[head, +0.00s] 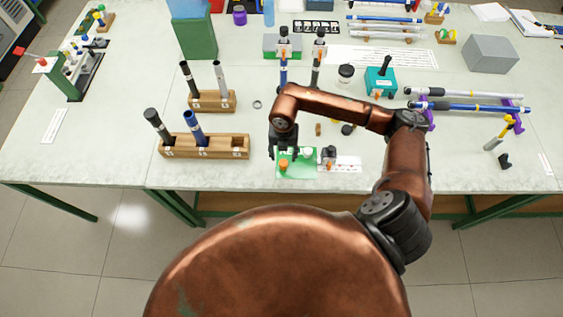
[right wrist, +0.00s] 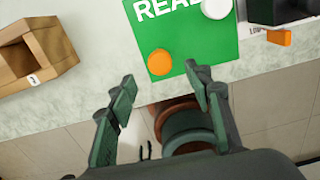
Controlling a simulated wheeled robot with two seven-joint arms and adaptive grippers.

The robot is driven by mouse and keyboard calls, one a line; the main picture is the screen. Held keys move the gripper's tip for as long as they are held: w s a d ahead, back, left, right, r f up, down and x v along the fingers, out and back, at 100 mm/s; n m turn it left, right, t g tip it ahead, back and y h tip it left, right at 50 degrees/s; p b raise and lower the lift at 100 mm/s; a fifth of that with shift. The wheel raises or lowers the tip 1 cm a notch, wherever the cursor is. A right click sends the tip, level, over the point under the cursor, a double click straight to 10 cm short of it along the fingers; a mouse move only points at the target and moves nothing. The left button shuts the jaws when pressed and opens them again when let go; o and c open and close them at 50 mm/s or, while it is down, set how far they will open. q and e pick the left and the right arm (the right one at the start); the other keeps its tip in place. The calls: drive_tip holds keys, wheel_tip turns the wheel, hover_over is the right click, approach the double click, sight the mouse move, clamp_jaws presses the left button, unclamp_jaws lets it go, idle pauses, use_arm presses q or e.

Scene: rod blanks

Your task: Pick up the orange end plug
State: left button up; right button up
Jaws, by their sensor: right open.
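The orange end plug (head: 283,165) lies on the green mat (head: 297,172) near the table's front edge. In the right wrist view the plug (right wrist: 159,62) is a round orange disc near a corner of the green mat (right wrist: 185,30). My right gripper (head: 284,152) is open and empty, above the mat and close to the plug. In the right wrist view its fingertips (right wrist: 160,82) are spread, with the plug just beyond the gap between them. My left gripper is in neither view.
A white plug (head: 308,152) lies on the same mat. A dark device (head: 329,155) stands on a white card to its right. A wooden rod block (head: 240,147) with two rods is on the left. Bare table lies between block and mat.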

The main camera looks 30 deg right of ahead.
sight(284, 162)
drive_tip(key=shift+d+f+p, duration=0.1)
drive_tip(key=shift+f+p, duration=0.25)
drive_tip(key=shift+f, duration=3.25)
drive_tip(key=shift+c, duration=0.5)
drive_tip(key=c, duration=0.8)
